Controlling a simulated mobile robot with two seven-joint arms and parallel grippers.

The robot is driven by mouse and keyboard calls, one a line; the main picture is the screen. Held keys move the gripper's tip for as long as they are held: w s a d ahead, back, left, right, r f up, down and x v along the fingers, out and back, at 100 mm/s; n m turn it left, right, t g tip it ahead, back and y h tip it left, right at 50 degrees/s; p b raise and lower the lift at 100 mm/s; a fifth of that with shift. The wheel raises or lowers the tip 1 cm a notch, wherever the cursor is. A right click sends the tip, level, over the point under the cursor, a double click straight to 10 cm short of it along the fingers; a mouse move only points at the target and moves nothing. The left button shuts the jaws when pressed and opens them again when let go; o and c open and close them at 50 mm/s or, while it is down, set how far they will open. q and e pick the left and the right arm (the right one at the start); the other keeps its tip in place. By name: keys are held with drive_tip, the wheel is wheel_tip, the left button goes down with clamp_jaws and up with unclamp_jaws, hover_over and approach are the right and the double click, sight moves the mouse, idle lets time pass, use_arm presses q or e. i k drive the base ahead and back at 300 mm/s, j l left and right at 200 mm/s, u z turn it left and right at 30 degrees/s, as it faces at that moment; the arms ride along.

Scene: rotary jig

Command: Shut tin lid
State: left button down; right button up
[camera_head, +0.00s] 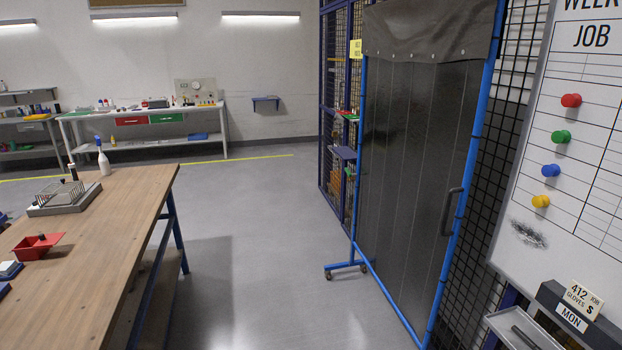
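I cannot make out a tin or a tin lid for certain in this view. A wooden workbench (120,215) stands at the left. On it a red open tray (35,249) with a small dark knob-like thing lies near the left edge. A small white and blue block (10,269) is partly cut off at the left edge. Neither of my grippers is in view.
A grey fixture with wire racks (65,196) and a white bottle (103,160) stand on the bench. A blue-framed dark screen (410,180) on castors stands right of centre. A whiteboard (580,140) is at the right. The floor (265,240) between is clear.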

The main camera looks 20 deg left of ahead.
sight(52, 238)
drive_tip(key=i+j+u, duration=0.15)
drive_tip(key=i+u, duration=0.55)
drive_tip(key=i, duration=0.15)
drive_tip(key=i+l+u, duration=0.1)
drive_tip(key=i+u, duration=0.25)
drive_tip(key=i, duration=0.05)
